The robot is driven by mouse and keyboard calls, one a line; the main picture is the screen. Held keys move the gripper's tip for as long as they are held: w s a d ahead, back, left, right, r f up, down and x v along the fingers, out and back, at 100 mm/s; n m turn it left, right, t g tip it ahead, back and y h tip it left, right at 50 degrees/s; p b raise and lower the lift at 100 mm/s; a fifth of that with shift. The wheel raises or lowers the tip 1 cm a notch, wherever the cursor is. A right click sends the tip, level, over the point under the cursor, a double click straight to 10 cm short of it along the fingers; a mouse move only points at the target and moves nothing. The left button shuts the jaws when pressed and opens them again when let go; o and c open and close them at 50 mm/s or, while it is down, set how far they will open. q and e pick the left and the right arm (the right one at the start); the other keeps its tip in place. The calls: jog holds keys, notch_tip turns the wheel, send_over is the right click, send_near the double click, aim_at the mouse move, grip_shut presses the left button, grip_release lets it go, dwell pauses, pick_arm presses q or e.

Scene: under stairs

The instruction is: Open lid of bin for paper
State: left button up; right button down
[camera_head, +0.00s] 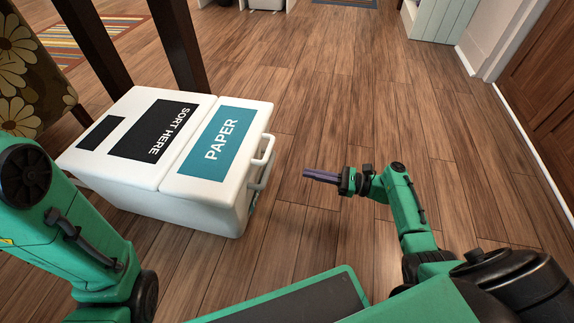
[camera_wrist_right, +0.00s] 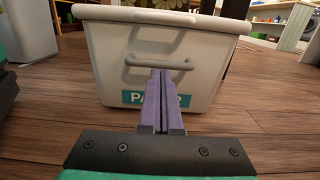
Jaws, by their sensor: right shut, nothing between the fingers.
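The white paper bin (camera_head: 225,205) stands on the floor left of centre in the head view. Its lid (camera_head: 190,186) lies flat and closed, with a teal PAPER label (camera_head: 222,143). A handle (camera_head: 264,150) sticks out at the lid's edge, and a second one sits lower on the front. My right gripper (camera_head: 306,173) is shut and empty, pointing at this front from a short way off. In the right wrist view the bin's front (camera_wrist_right: 105,60) lies ahead, and the purple fingers (camera_wrist_right: 160,75) overlap the grey front handle (camera_wrist_right: 135,62); contact is unclear. My left gripper is out of view.
A section marked SORT HERE (camera_head: 158,131) adjoins the lid on the left. Dark posts (camera_head: 178,45) and a flowered chair (camera_head: 30,70) stand behind the bin. Bare wooden floor (camera_head: 340,100) lies behind and around my right gripper. A door (camera_head: 545,85) is at far right.

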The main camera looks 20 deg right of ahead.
jog(key=w+a+r+b, duration=0.4)
jog(key=w+a, duration=0.1)
jog(key=a, duration=0.3)
jog(key=shift+a+r, duration=0.2)
jog(key=shift+a, duration=0.05)
jog(key=shift+w, duration=0.1)
